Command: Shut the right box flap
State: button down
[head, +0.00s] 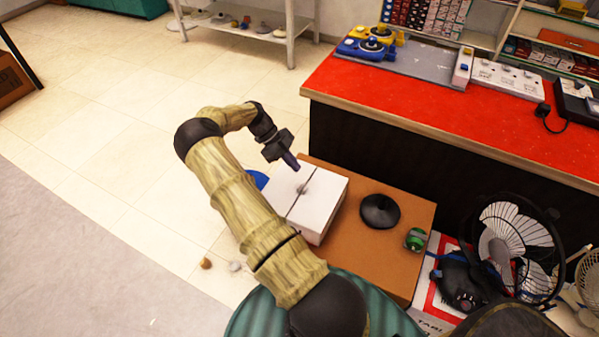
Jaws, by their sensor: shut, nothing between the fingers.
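The white box (325,208) stands on a brown table. Its right flap (324,188) appears to lie flat across the right part of the top. A dark seam separates it from the left part of the top (280,194). A small grey round thing (303,188) sits at the seam; I cannot tell whether it is fixed to the box. My gripper (295,165) is shut and empty, pointing down and right at the far edge of the box top, near the seam. I cannot tell whether it touches the box. My arm hides part of the box's left side.
On the brown table (362,248) are a black lid-like disc (380,211) and a green can (414,239), right of the box. A blue round thing (257,179) shows behind the box's left side. The red-topped counter (440,108) rises behind. A black fan (515,248) stands right.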

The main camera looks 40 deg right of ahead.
jog(key=v, duration=0.7)
jog(key=shift+w+f+b, duration=0.25)
jog(key=shift+f+b, duration=0.05)
jog(key=shift+a, duration=0.1)
